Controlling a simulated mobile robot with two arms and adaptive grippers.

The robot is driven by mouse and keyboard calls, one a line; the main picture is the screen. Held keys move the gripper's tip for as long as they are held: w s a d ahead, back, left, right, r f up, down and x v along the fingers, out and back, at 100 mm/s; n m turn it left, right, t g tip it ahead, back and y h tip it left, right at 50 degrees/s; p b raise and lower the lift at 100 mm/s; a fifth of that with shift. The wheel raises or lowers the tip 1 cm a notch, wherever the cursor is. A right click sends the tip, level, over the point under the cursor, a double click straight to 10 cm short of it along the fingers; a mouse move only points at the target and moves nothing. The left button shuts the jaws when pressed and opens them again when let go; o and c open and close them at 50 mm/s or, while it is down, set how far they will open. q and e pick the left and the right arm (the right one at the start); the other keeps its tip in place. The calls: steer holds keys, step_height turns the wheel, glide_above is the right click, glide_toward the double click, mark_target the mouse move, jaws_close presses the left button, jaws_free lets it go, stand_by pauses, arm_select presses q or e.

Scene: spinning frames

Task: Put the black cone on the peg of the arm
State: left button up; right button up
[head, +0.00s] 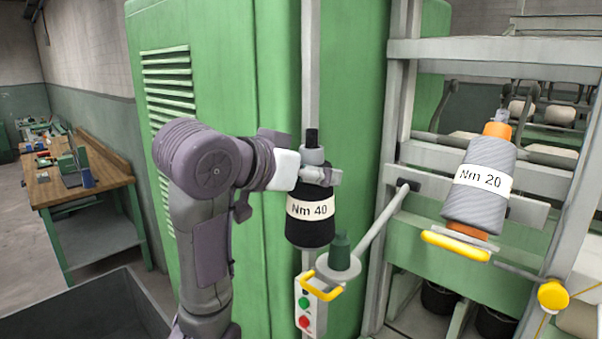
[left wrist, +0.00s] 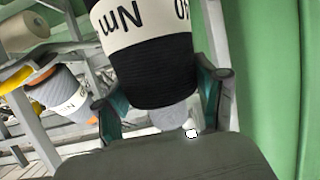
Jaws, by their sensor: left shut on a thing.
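The black cone (head: 310,230), with a white "Nm 40" band, hangs roughly upright in the air in the head view. My left gripper (head: 320,176) is shut on its narrow grey top end. In the left wrist view the cone (left wrist: 155,75) appears inverted, with its grey end (left wrist: 168,117) between the fingers of my left gripper (left wrist: 162,105). The dark green peg (head: 341,248) stands on a round grey plate (head: 338,266) at the end of the grey arm (head: 384,219). The peg overlaps the cone's lower right edge in the picture; I cannot tell the depth gap. My right gripper is out of view.
A grey "Nm 20" cone (head: 478,182) sits on an orange tube to the right, above a yellow handle (head: 455,246). A yellow handle (head: 321,287) and a button box (head: 304,312) are below the peg. A green cabinet (head: 240,80) stands behind.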

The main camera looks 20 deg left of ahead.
mark_target(326, 166)
arm_select(q)
steer(key=shift+w+d, duration=0.2)
steer(key=shift+w, duration=0.6)
steer(key=shift+w+d, duration=0.25)
steer(key=shift+w, duration=0.25)
steer(key=shift+w+d, duration=0.2)
steer(key=shift+w, duration=0.3)
steer(key=shift+w+d, duration=0.95)
steer(key=shift+w, duration=1.7)
steer(key=shift+f+b, duration=0.95)
steer(key=shift+f, duration=3.85)
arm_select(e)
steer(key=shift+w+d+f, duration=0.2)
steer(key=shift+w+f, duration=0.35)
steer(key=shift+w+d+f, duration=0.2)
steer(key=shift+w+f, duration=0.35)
